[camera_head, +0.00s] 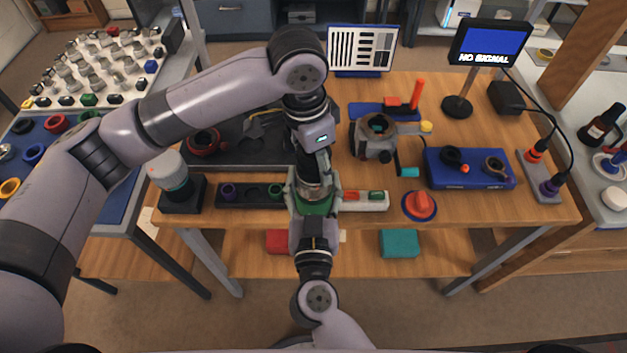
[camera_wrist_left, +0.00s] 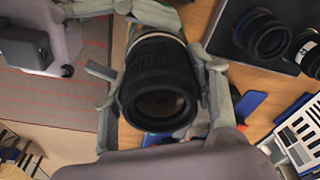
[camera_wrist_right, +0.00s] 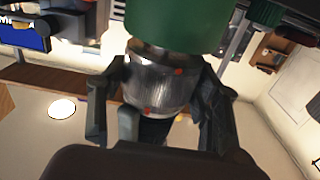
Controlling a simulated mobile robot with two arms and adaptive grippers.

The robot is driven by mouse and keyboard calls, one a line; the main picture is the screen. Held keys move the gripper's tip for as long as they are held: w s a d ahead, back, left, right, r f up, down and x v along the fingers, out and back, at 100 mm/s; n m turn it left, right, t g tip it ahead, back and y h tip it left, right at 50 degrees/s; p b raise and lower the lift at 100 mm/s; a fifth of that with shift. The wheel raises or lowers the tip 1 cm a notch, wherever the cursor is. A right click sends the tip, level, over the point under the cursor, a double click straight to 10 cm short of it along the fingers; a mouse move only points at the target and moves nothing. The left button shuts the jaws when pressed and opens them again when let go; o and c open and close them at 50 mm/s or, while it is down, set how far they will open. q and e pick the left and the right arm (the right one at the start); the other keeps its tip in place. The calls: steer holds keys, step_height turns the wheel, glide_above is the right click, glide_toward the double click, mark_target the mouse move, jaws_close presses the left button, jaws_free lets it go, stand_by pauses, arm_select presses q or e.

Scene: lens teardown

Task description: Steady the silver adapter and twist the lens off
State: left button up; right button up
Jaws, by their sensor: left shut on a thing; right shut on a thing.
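The lens (camera_wrist_left: 158,80) is a black ribbed barrel with a dark open front. In the left wrist view it sits between the fingers of my left gripper (camera_wrist_left: 160,90), which is shut on it. The silver adapter (camera_wrist_right: 155,80) is a shiny ring with small red marks, seen in the right wrist view. My right gripper (camera_wrist_right: 160,105) is shut around it. A green cylindrical part (camera_wrist_right: 180,25) adjoins the adapter. In the head view the two grippers meet at the table's front edge, left from above and right from below, largely hiding the lens and adapter (camera_head: 312,188).
A black tray (camera_head: 240,194) with rings lies left of the grippers, and a white strip (camera_head: 372,206) lies right. A grey round device (camera_head: 378,150), a blue box (camera_head: 470,180) and a red knob (camera_head: 421,204) stand further right. A jar (camera_head: 173,172) stands left.

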arm_select(q)
steer(key=shift+a+n, duration=0.1)
steer(key=shift+n, duration=1.1)
arm_select(e)
steer(key=shift+d, duration=0.15)
arm_select(q)
steer(key=shift+w+n, duration=0.1)
steer(key=shift+n, duration=0.8)
steer(key=shift+r, duration=0.55)
steer(key=shift+r, duration=0.5)
steer(key=shift+r, duration=2.45)
arm_select(e)
steer(key=shift+a, duration=0.2)
